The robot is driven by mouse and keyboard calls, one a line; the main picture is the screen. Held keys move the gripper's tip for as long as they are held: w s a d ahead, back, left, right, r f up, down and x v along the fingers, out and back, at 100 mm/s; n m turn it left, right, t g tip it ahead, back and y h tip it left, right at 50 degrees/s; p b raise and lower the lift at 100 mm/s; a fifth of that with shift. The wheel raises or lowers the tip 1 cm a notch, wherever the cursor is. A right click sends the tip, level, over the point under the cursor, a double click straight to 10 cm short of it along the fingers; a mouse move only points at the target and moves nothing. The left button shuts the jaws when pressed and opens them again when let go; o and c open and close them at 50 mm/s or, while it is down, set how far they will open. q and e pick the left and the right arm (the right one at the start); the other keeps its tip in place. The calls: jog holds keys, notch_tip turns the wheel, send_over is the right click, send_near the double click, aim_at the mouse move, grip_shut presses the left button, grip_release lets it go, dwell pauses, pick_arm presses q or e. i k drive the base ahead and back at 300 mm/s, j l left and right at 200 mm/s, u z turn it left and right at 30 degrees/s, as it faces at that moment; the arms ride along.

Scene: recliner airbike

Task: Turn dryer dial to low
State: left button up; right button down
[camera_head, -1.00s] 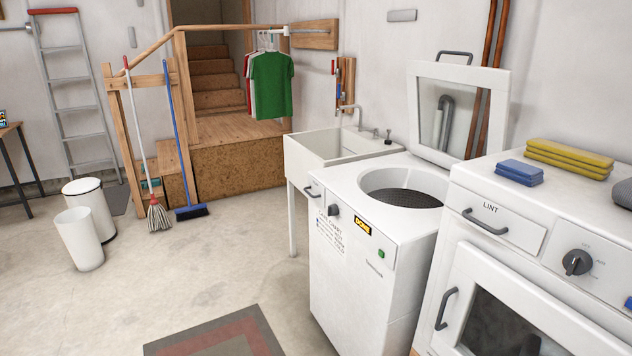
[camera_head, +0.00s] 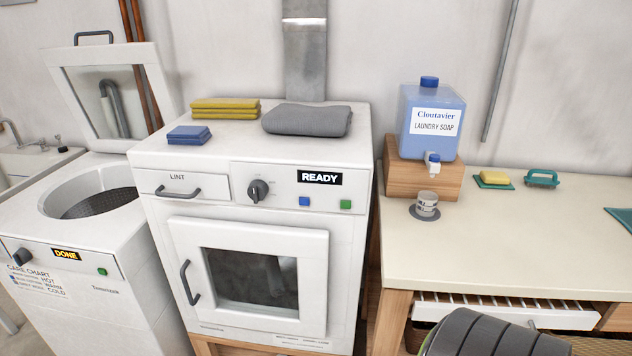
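The dryer (camera_head: 345,190) is a white front-loading machine in the middle of the head view. Its dark round dial (camera_head: 258,190) sits on the front panel, between the lint drawer (camera_head: 182,187) and a display reading READY (camera_head: 320,177). The small marks around the dial are too fine to read, so I cannot tell its setting. A blue button (camera_head: 304,201) and a green button (camera_head: 346,204) are below the display. The dryer door (camera_head: 318,270) is shut. Neither of my grippers is in view.
An open-lidded washer (camera_head: 120,260) marked DONE stands left of the dryer. Folded yellow, blue and grey cloths (camera_head: 308,120) lie on the dryer. A counter (camera_head: 520,235) with a soap dispenser (camera_head: 430,120) and a cup (camera_head: 427,203) is at right. A dark ribbed rounded object (camera_head: 490,335) shows at bottom right.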

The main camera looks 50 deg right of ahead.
aim_at(258, 190)
jog(key=z, duration=1.45)
